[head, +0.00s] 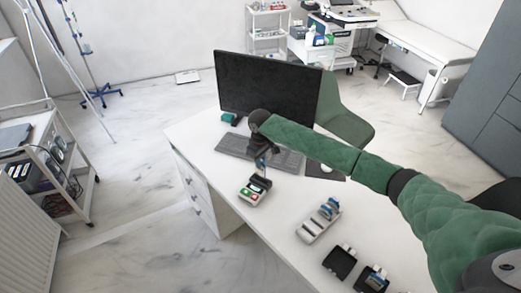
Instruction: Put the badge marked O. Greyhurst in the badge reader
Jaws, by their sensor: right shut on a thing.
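My right arm reaches across the desk from the right, and its gripper (261,152) points down in front of the keyboard. It is shut on a small dark-blue badge (261,163), held upright; the name on it is too small to read. The badge reader (251,197), a small pale device with a red and a green patch, stands on the desk just below. The badge's lower end is at the reader's dark upper part; I cannot tell whether it is inside or just above. My left gripper is not in view.
A pale rack (311,230) holding blue cards stands right of the reader. Two black trays (340,262) lie near the desk's front edge. The keyboard (236,146) and monitor (262,85) are behind. The white desk (277,235) is bare between reader and rack.

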